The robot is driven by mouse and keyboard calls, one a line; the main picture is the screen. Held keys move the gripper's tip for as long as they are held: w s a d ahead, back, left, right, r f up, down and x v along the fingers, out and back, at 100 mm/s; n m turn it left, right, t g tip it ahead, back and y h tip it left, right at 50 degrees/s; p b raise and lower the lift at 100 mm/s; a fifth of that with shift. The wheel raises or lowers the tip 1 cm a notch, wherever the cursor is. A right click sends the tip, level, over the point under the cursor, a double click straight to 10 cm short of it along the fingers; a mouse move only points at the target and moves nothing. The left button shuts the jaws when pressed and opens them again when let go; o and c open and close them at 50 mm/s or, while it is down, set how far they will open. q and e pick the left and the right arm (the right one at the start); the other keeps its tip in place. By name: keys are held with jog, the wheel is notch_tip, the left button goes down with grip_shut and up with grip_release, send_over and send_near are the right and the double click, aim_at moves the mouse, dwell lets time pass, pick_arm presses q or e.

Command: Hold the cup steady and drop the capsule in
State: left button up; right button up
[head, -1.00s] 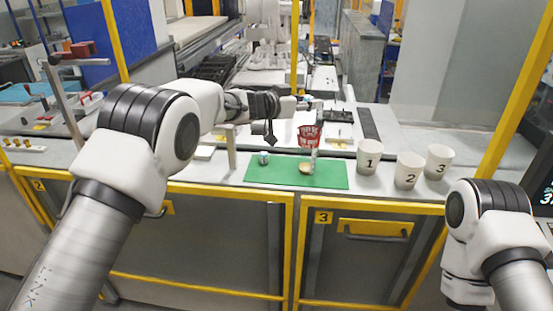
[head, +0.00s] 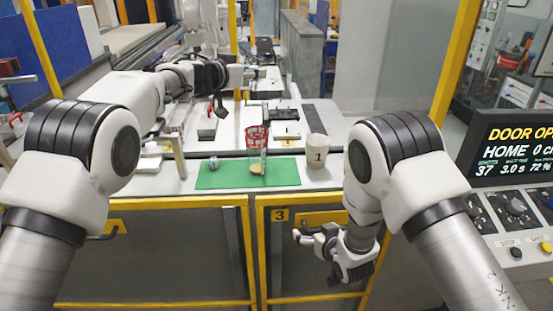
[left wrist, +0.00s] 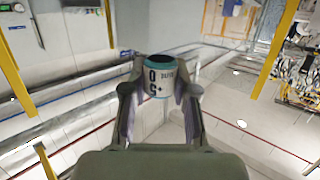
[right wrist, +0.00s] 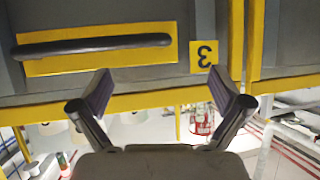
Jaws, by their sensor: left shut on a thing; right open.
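My left gripper (head: 250,75) reaches over the bench and is shut on a small white cylinder with a teal end band (left wrist: 159,80), probably the capsule. Dark printing shows on its side in the left wrist view. My right gripper (head: 318,252) is open and empty, low in front of the yellow-framed cabinet; its spread fingers show in the right wrist view (right wrist: 160,85). A white cup marked 1 (head: 317,151) stands upright on the bench, right of the green mat. My right arm hides the spot where cups 2 and 3 stood in the head view.
The green mat (head: 210,181) bears a small die-like block (head: 213,164), a gold disc (head: 256,170) and a clear upright piece. A red and white patterned container (head: 257,134) stands behind them. A cabinet handle (right wrist: 95,46) lies close before my right gripper. A control panel (head: 515,150) is at right.

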jog(key=w+a+r+n+t+y, duration=0.1)
jog(key=w+a+r, duration=0.2)
jog(key=r, duration=0.2)
jog(key=w+a+r+t+y, duration=0.1)
jog(key=w+a+r+t, duration=0.15)
jog(key=r, duration=0.25)
jog(key=n+y, duration=0.2)
send_near(261, 142)
jog(key=shift+m+t, duration=0.3)
jog(key=shift+t, duration=0.15)
jog(key=x, duration=1.2)
jog(key=shift+a+f, duration=0.1)
jog(key=shift+f, duration=0.25)
jog(key=c, duration=1.4)
jog(key=shift+o, duration=0.2)
pick_arm(q)
notch_tip(261, 142, down, 8)
